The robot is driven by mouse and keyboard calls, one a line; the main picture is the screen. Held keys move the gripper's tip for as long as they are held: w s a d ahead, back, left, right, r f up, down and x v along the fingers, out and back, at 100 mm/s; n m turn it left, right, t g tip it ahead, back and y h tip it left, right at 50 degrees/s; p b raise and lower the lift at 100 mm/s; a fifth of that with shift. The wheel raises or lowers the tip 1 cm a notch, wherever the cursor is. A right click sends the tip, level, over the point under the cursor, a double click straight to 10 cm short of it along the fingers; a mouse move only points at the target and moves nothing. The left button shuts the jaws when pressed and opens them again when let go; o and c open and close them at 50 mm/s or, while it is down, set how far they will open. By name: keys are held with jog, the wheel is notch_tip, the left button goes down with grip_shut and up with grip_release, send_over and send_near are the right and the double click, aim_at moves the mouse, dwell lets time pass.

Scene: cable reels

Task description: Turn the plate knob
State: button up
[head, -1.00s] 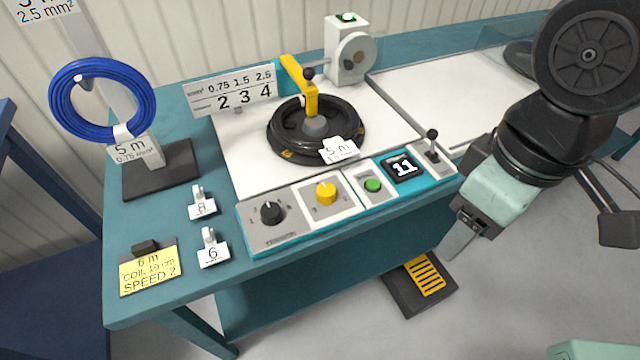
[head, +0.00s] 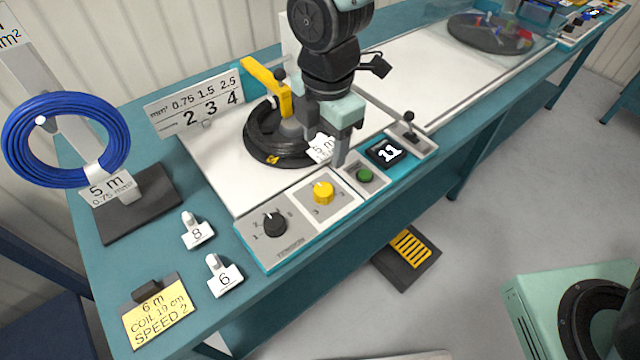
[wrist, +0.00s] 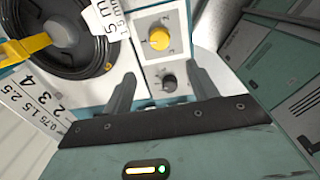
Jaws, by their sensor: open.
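The control panel has a yellow knob (head: 323,191) on a light plate and a black knob (head: 275,224) marked TENSION to its left. I cannot tell from the labels which is the plate knob. In the wrist view, the yellow knob (wrist: 159,39) lies beyond my fingertips and the black knob (wrist: 169,83) shows between the fingers. My gripper (head: 341,160) is open and empty, pointing down above the panel, right of the yellow knob in the head view. It also shows in the wrist view (wrist: 163,74). Neither knob appears touched.
Behind is a black coil reel (head: 262,145) with a yellow arm (head: 266,82). A blue cable coil (head: 20,150) hangs at left. A pedal (head: 408,252) lies on the floor.

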aim_at(322, 190)
jog(key=f, duration=0.6)
jog(key=f+p, duration=0.1)
jog(key=f, duration=0.6)
jog(key=shift+w+a+f, duration=0.1)
jog(key=shift+w, duration=0.1)
jog(key=c, duration=1)
